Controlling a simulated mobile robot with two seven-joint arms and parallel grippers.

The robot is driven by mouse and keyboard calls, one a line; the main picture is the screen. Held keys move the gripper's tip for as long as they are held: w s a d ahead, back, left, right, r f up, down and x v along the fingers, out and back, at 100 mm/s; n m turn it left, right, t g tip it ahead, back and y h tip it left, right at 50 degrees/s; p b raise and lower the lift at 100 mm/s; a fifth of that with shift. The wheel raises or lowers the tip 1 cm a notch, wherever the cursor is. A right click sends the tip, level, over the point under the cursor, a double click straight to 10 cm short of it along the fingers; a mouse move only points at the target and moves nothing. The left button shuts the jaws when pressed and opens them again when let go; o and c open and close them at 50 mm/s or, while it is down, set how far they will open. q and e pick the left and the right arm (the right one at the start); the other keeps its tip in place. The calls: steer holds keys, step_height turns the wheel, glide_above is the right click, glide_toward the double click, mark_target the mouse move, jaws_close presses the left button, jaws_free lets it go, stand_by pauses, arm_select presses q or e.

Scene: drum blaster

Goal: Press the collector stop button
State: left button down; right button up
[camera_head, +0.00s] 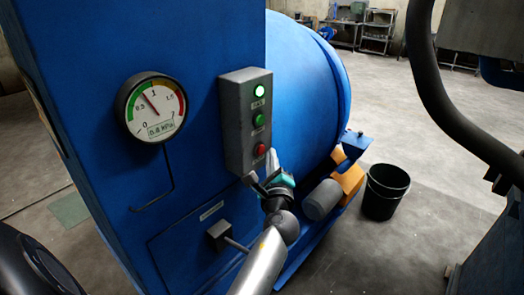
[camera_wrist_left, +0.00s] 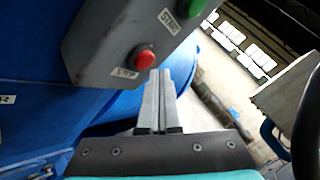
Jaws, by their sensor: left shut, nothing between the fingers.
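The grey control box (camera_head: 235,125) is fixed to the blue machine. Its red stop button (camera_head: 261,149) is the lowest control, and it also shows in the wrist view (camera_wrist_left: 145,60) beside a small label. The green start button (camera_head: 259,120) sits above it and also shows in the wrist view (camera_wrist_left: 182,8). A lit green lamp (camera_head: 260,91) is at the top. My left gripper (camera_head: 272,158) is just below and to the right of the red button. In the wrist view its fingers (camera_wrist_left: 158,75) are together and empty, close to the button; contact cannot be told.
A round gauge (camera_head: 152,106) is on the panel left of the box. A black bucket (camera_head: 385,192) stands on the floor at right. A thick black hose (camera_head: 440,100) hangs at right.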

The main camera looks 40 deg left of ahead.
arm_select(q)
steer(key=shift+a, duration=0.1)
steer(key=shift+a, duration=0.35)
steer(key=shift+w+a, duration=0.1)
steer(key=shift+a, duration=0.35)
stand_by(0.9)
stand_by(0.4)
steer(key=shift+d, duration=0.85)
steer(key=d, duration=0.5)
steer(key=shift+s+b, duration=0.3)
steer(key=shift+b, duration=0.1)
stand_by(0.3)
